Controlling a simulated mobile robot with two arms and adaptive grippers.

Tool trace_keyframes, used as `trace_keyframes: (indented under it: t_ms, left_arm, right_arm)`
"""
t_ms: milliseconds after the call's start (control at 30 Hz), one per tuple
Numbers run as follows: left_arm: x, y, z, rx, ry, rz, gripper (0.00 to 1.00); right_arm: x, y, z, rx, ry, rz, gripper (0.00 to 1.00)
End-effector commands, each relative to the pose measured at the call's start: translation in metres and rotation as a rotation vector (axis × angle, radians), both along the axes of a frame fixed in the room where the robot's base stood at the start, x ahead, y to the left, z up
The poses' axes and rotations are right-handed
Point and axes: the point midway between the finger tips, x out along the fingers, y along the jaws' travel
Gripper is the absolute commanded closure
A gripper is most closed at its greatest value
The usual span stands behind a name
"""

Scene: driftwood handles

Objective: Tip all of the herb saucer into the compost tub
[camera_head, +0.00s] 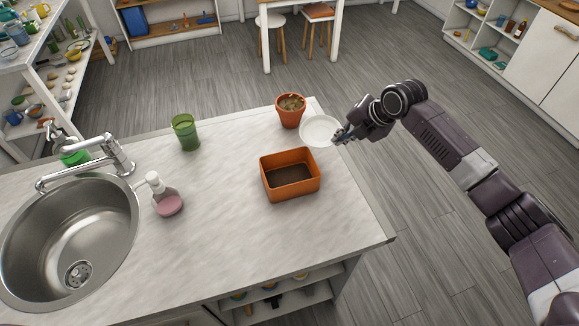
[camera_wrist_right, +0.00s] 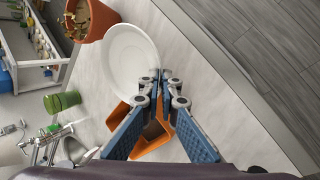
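The white saucer (camera_head: 320,131) is at the counter's right edge, just right of the terracotta pot; no herbs are visible on it. My right gripper (camera_head: 341,137) is at its right rim. In the right wrist view the fingertips (camera_wrist_right: 160,76) close together on the rim of the saucer (camera_wrist_right: 128,52). The compost tub, an orange rectangular box (camera_head: 291,194) with dark soil inside, stands in front of the saucer and to its left. It also shows partly behind the fingers in the right wrist view (camera_wrist_right: 148,150). My left gripper is out of view.
The terracotta pot (camera_head: 290,118) with dry leafy bits stands close behind the tub. A green glass (camera_head: 185,132), a soap bottle (camera_head: 166,196) and the sink (camera_head: 70,240) are to the left. The counter in front of the tub is clear.

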Motion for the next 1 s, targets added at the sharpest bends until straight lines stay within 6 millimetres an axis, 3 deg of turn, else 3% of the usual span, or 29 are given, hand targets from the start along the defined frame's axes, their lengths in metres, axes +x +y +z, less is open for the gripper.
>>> trace_keyframes:
  t_ms: [233,533,1000]
  left_arm:
    - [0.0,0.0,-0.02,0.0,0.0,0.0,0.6]
    - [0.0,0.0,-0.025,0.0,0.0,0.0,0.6]
    - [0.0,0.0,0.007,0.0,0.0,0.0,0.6]
  right_arm:
    - [0.011,-0.008,-0.009,0.069,0.068,-0.004,1.0]
    - [0.014,-0.012,-0.007,0.103,0.105,-0.001,1.0]
    - [0.014,-0.012,0.052,0.105,0.107,-0.001,1.0]
